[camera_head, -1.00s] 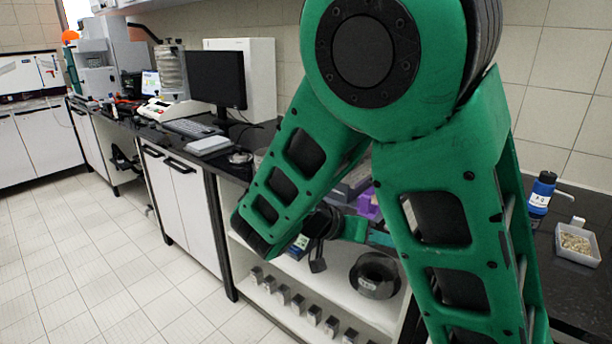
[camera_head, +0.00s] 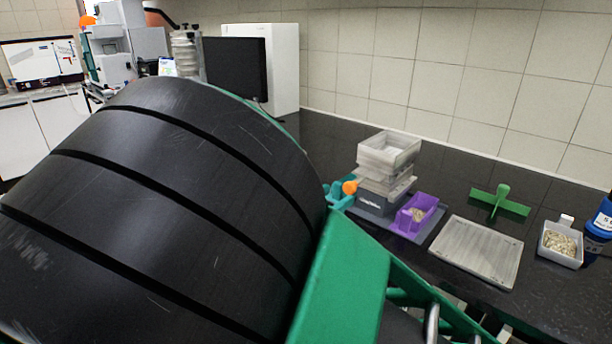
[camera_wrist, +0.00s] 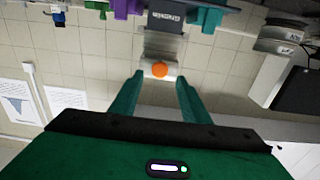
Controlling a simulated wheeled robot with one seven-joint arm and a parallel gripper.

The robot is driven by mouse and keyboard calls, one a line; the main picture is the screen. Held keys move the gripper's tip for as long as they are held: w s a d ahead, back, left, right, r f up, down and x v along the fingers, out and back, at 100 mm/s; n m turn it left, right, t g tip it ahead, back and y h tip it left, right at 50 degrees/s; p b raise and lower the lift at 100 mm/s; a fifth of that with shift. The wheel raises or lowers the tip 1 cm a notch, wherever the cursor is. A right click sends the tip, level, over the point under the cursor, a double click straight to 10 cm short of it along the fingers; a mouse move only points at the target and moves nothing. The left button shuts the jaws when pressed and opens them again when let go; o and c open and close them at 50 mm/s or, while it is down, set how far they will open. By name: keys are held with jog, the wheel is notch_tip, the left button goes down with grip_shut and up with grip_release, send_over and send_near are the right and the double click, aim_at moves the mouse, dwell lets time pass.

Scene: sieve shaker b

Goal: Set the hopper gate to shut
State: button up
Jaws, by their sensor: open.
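A sieve shaker with a dark lettered base (camera_head: 380,204) and pale grey boxes (camera_head: 388,155) stacked on it stands on the black bench. An orange round knob (camera_head: 350,187) shows at its left side; it also shows in the wrist view (camera_wrist: 160,69), against the pale grey stack. I cannot tell the gate's setting from it. My gripper (camera_wrist: 160,79) is open and empty, with its two green fingers either side of the knob in the picture. I cannot tell how far apart they are in depth. The wrist picture is upside down.
A purple tray (camera_head: 417,215) with grains stands right of the shaker base, and a teal object (camera_head: 338,194) at its left. A grey flat plate (camera_head: 478,250), a green cross-shaped tool (camera_head: 500,203), a white grain tub (camera_head: 560,244) and a blue bottle (camera_head: 600,228) are farther right.

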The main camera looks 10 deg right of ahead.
aim_at(347, 188)
jog(key=x, duration=0.7)
jog(key=shift+a, duration=0.1)
grip_shut()
